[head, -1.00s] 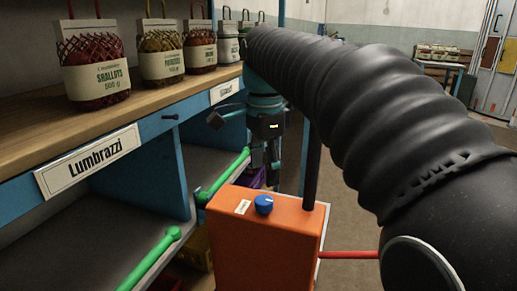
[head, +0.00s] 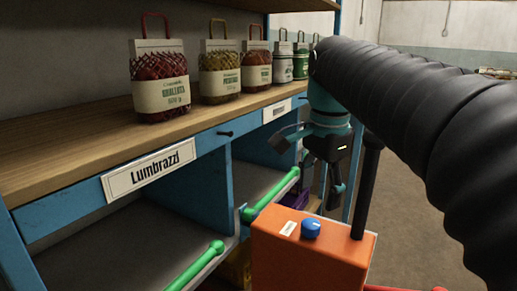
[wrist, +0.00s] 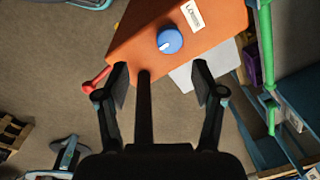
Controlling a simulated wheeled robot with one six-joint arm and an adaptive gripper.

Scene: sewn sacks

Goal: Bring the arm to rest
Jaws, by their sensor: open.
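My gripper (wrist: 160,90) points down in the wrist view, its two dark fingers apart with nothing between them. In the head view my gripper (head: 322,182) hangs at the end of my black ribbed arm, in front of the blue shelf unit and behind the orange box. The orange box (head: 305,255) has a blue knob (head: 311,228) on top and a dark post at its right. In the wrist view the orange box (wrist: 205,25) and its blue knob (wrist: 170,40) lie beyond the fingers.
Several net sacks, such as the shallots (head: 160,85), stand on the wooden shelf (head: 60,165). A "Lumbrazzi" label (head: 148,173) is on the blue front. Green bars (head: 272,195) edge the lower shelf. Bare floor (head: 400,215) shows at right.

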